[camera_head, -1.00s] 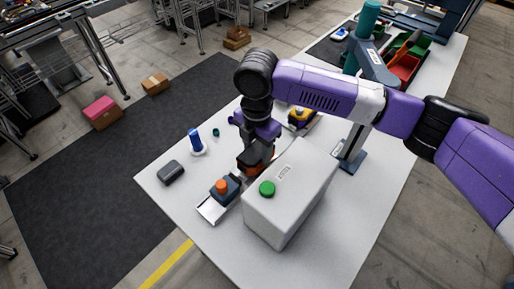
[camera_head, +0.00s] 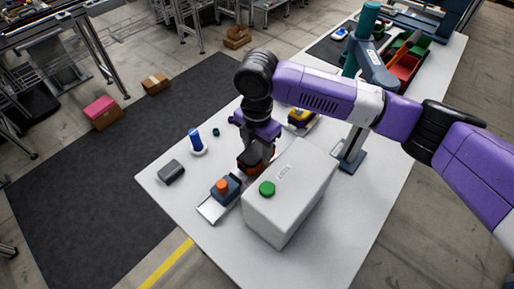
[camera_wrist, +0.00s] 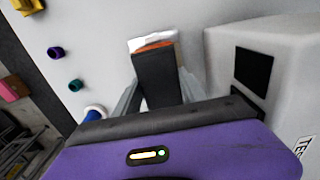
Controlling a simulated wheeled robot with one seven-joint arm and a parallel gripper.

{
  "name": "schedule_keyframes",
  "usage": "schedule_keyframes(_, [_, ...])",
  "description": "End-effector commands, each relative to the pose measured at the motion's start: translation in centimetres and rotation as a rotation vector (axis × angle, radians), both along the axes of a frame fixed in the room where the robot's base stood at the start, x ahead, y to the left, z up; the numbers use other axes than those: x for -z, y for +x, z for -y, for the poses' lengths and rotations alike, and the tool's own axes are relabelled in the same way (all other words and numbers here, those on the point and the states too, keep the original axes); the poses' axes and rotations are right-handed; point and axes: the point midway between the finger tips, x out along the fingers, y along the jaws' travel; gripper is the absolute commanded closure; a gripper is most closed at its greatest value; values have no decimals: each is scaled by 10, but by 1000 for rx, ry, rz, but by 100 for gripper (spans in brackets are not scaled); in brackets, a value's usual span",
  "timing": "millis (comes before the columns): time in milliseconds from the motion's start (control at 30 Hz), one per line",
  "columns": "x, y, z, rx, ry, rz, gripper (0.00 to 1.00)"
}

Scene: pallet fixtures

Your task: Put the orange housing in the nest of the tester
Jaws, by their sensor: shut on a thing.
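The tester (camera_head: 290,205) is a pale box with a green button on top; its side shows at the right of the wrist view (camera_wrist: 285,70).
A dark block with an orange top (camera_head: 222,187) sits by a light metal plate (camera_head: 212,208) in front of my gripper. A blue cylinder (camera_head: 195,139), a dark grey case (camera_head: 171,171) and a yellow-and-dark item (camera_head: 300,117) stand nearby.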

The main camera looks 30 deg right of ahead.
Motion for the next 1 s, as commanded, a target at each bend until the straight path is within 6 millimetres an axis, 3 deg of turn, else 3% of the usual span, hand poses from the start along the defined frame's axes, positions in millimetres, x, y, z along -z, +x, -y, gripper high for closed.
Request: schedule_keyframes(1000, [10,0,0,0,1,0,97])
